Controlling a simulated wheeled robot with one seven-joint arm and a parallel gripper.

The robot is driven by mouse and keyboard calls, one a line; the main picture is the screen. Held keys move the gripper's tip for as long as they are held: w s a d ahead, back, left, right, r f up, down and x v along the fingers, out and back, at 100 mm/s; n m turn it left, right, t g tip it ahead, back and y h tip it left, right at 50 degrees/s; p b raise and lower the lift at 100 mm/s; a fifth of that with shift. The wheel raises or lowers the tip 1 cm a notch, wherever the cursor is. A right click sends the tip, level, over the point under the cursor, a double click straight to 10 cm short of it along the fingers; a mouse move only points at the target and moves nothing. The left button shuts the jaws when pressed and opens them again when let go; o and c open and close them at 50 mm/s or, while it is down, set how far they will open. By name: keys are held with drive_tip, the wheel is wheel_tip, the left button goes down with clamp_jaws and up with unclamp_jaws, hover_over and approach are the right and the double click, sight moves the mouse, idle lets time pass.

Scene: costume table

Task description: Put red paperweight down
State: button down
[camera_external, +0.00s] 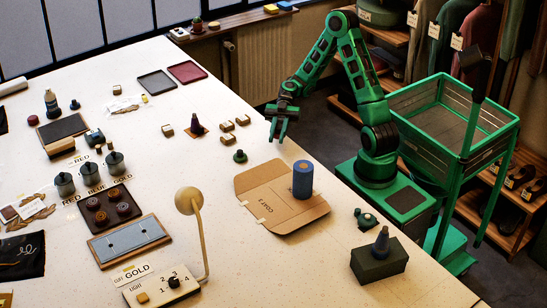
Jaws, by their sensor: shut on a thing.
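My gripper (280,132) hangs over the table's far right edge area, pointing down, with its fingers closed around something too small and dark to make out. I cannot tell its colour, so I cannot confirm it is the red paperweight. A dark maroon cone-shaped piece (197,124) stands on the table to the left of my gripper, apart from it. A small dark green knobbed piece (240,156) stands below and left of the gripper.
A blue cylinder (303,181) stands on a flat brown card folder (262,196). Several small tan blocks (227,127) lie left of my gripper. A green box (367,267) with a dark cone on top and a beige lamp (189,201) stand nearer. Bare table (195,165) lies left of the folder.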

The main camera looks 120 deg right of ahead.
sight(274, 150)
drive_tip(key=shift+w+d+f, duration=0.1)
drive_tip(key=shift+d+f, duration=0.35)
drive_tip(key=shift+d, duration=0.3)
drive_tip(key=shift+f, duration=1.85)
drive_tip(key=shift+f, duration=0.1)
drive_tip(key=c, duration=1.6)
unclamp_jaws()
drive_tip(key=shift+f, duration=0.1)
drive_tip(key=v, duration=0.9)
drive_tip(key=shift+s+d+f, duration=0.15)
drive_tip(key=shift+s, duration=0.25)
drive_tip(key=shift+o, duration=0.4)
drive_tip(key=shift+s+d, duration=0.2)
drive_tip(key=shift+d, duration=0.05)
drive_tip(key=o, duration=0.5)
drive_tip(key=shift+s+d, duration=0.15)
drive_tip(key=shift+s, duration=0.05)
